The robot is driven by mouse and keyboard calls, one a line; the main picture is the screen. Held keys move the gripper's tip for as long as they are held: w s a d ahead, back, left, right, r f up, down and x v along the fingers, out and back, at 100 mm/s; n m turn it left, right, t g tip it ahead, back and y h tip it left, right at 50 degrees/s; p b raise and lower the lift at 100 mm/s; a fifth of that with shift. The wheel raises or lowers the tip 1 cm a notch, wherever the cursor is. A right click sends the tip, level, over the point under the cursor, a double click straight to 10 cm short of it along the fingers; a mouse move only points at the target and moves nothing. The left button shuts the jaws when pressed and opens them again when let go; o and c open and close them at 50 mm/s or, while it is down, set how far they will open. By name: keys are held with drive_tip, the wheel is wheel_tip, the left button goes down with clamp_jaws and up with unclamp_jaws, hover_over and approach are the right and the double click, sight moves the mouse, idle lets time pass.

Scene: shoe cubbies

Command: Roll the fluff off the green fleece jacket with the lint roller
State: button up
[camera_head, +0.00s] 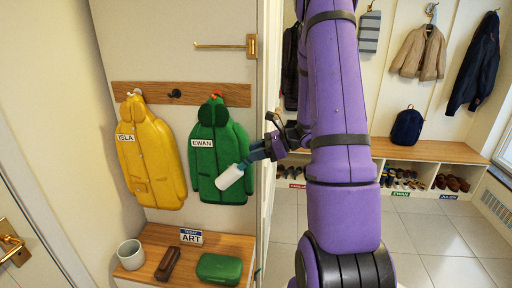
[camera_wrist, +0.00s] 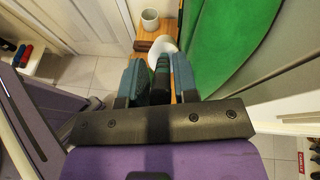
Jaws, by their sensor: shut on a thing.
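The green fleece jacket (camera_head: 203,152), labelled EWAN, hangs from a peg rail on the left wall panel. It also shows as a large green surface on the right of the wrist view (camera_wrist: 220,45). My gripper (camera_head: 262,151) is shut on the handle of the lint roller. The roller's white head (camera_head: 229,177) overlaps the jacket's lower right part in the head view; I cannot tell whether it touches. In the wrist view, the gripper (camera_wrist: 160,80) hides part of the roller, and its white head (camera_wrist: 163,46) shows beyond the fingers. I cannot make out any fluff.
A yellow jacket (camera_head: 150,155), labelled ISLA, hangs to the left. The bench (camera_head: 190,240) below holds a white mug (camera_head: 131,254), a brown item (camera_head: 168,263), a green case (camera_head: 219,268) and an ART sign (camera_head: 191,236). The panel's edge (camera_head: 262,100) stands close right of the green jacket.

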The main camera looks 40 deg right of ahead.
drive_tip(key=shift+f, duration=0.4)
drive_tip(key=s+a, duration=0.4)
drive_tip(key=shift+a, duration=0.25)
idle(0.5)
drive_tip(key=shift+s+a, duration=1)
drive_tip(key=shift+a, duration=0.15)
drive_tip(key=shift+w+d, duration=0.1)
drive_tip(key=shift+d, duration=0.05)
